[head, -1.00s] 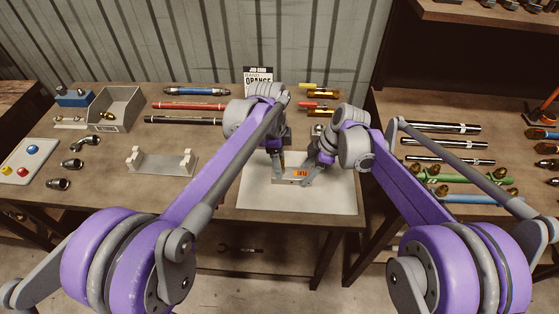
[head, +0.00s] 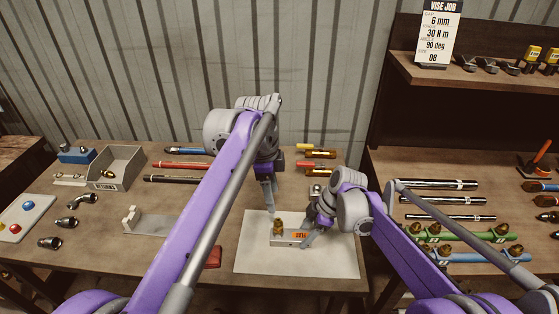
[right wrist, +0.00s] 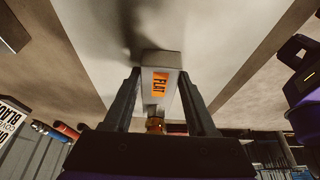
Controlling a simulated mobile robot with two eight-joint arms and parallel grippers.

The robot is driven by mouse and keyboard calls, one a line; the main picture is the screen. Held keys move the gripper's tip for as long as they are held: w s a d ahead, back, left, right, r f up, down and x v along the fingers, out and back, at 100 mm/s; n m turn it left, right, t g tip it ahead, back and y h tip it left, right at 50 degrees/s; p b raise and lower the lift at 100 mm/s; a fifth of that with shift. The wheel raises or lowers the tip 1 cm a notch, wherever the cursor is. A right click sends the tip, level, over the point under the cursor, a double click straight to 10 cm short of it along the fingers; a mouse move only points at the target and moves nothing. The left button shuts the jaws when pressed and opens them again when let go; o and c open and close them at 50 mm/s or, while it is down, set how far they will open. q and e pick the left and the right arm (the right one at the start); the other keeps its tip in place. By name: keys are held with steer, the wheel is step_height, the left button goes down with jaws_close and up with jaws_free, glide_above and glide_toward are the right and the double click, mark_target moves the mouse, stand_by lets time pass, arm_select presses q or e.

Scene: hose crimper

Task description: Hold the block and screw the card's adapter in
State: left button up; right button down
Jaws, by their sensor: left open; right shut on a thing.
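The grey block (head: 289,241) with an orange label stands on the white mat (head: 258,261). My right gripper (head: 306,242) is shut on it from the right. In the right wrist view, the block (right wrist: 161,66) sits between my two dark fingers. A brass adapter (head: 278,226) stands upright at the block's left end; a brass part also shows in the right wrist view (right wrist: 155,125). How deep its thread sits cannot be told. My left gripper (head: 270,209) is open and empty, pointing down just above the adapter. My left arm covers part of the back of the table.
Brass parts with yellow (head: 320,154) and red (head: 316,166) bands lie behind the mat. Hoses (head: 180,165) and a grey cradle (head: 150,221) lie left. A grey bin (head: 117,172) stands farther left. A vise job card (head: 438,32) stands on the right shelf.

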steer(key=shift+c, duration=0.6)
jaws_free()
steer(key=v, duration=1.2)
arm_select(q)
steer(key=s+a+f+n+t, duration=0.1)
steer(key=s+a+f+n, duration=0.3)
steer(key=s, duration=0.4)
steer(key=s+a+f+n+t+y, duration=0.1)
steer(key=s+a+f+n+t, duration=0.1)
steer(key=s+a+f+n, duration=0.2)
steer(key=s+a+f+n+t, duration=0.2)
steer(key=s+a+f+n, duration=0.2)
steer(key=s+f+n, duration=0.3)
steer(key=s+n, duration=0.3)
steer(key=s, duration=0.3)
steer(key=shift+a+f, duration=0.25)
steer(key=shift+a, duration=0.05)
arm_select(e)
steer(key=s+d+f+m+t+h, duration=0.1)
steer(key=s+d+f+m, duration=0.2)
steer(key=s+m, duration=0.3)
steer(key=s+d+f+m+t+h, duration=0.2)
steer(key=s+m, duration=0.4)
steer(key=s, duration=0.4)
steer(key=s+d+f+m+t+h, duration=0.1)
steer(key=s+d+f+m, duration=0.3)
steer(key=s, duration=0.5)
steer(key=shift+f+m+t, duration=0.7)
steer(key=shift+f+m, duration=0.1)
steer(key=shift+m, duration=0.3)
